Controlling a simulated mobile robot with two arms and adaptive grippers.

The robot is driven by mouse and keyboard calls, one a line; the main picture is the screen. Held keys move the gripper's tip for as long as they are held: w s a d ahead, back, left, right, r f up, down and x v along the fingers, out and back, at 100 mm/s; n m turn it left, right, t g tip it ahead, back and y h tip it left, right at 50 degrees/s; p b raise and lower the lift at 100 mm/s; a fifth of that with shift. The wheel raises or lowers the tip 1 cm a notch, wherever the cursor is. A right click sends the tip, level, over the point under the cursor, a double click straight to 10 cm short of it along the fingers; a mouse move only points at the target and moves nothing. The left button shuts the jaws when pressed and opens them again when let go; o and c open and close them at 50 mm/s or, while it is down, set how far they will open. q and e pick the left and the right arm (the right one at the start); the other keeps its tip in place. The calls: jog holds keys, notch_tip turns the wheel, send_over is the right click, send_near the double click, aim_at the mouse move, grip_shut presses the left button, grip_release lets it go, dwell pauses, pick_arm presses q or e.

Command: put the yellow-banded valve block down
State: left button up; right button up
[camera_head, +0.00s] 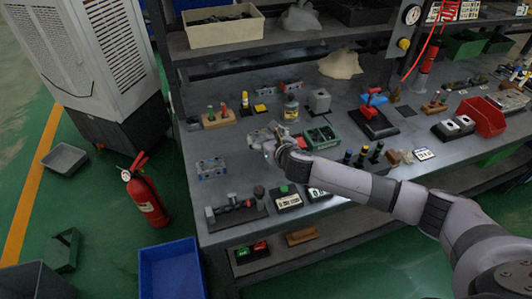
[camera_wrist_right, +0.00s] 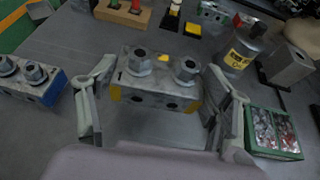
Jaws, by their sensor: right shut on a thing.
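The yellow-banded valve block (camera_wrist_right: 157,77) is grey with two hex fittings on top and yellow at its lower ends. In the right wrist view it sits between the two fingers of my right gripper (camera_wrist_right: 158,100), which is shut on it. In the head view my right gripper (camera_head: 272,147) is over the middle of the workbench, with the block (camera_head: 257,135) partly hidden at its fingers. The block looks upright; I cannot tell whether it touches the bench. My left gripper is not in view.
A blue-banded valve block (camera_head: 212,168) stands to the left on the workbench (camera_head: 232,155). A green tray of small parts (camera_head: 321,137) is close on the right. A yellow-labelled container (camera_head: 290,110) and a wooden peg stand (camera_head: 218,118) are behind. Bare bench lies between the two blocks.

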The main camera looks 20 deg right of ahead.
jog(key=shift+f, duration=3.15)
jog(key=shift+f, duration=0.15)
jog(key=o, duration=1.6)
jog(key=shift+f, duration=0.1)
jog(key=shift+c, duration=0.2)
